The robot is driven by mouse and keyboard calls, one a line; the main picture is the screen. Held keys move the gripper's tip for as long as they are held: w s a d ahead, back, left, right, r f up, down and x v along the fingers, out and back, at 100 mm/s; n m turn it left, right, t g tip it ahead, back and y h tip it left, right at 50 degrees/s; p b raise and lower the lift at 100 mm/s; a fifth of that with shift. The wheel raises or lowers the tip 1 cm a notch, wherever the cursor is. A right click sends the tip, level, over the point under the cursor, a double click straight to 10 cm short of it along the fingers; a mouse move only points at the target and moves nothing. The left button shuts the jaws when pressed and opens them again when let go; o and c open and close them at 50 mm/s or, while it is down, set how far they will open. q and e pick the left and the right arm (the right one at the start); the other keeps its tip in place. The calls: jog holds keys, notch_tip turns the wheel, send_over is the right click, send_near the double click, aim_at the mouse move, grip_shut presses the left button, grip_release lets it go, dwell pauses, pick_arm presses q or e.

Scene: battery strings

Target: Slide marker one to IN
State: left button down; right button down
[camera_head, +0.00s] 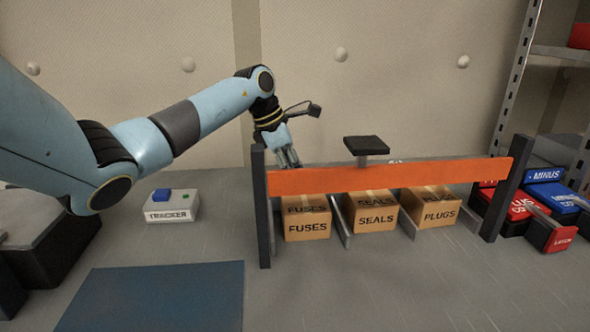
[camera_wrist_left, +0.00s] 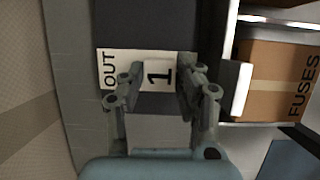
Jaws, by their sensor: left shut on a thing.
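My left gripper (camera_head: 289,160) reaches down behind the left end of an orange bar (camera_head: 390,176), by the FUSES box; its fingertips are partly hidden there in the head view. In the left wrist view the left gripper (camera_wrist_left: 160,80) is shut on marker one (camera_wrist_left: 158,73), a pale piece with a black "1". A white OUT label (camera_wrist_left: 109,70) lies right beside the marker, on a dark strip (camera_wrist_left: 145,25). No IN label can be made out. My right gripper is not in view.
FUSES (camera_head: 307,226), SEALS (camera_head: 376,219) and PLUGS (camera_head: 436,213) boxes stand under the bar between dark posts. A TRACKER box (camera_head: 172,207) and blue mat (camera_head: 155,297) are at left. Red and blue blocks, including MINUS (camera_head: 545,175), lie at right. The front middle bench is clear.

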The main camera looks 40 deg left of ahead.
pick_arm(q)
jog(key=shift+d+f, duration=0.1)
jog(key=c, duration=1.1)
grip_release()
jog(key=shift+s+d, duration=0.1)
jog(key=shift+o, duration=0.9)
jog(key=shift+a+r, duration=0.2)
jog(key=shift+r, duration=0.25)
jog(key=v, duration=1.1)
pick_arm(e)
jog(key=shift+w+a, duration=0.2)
pick_arm(q)
jog(key=shift+a, duration=0.1)
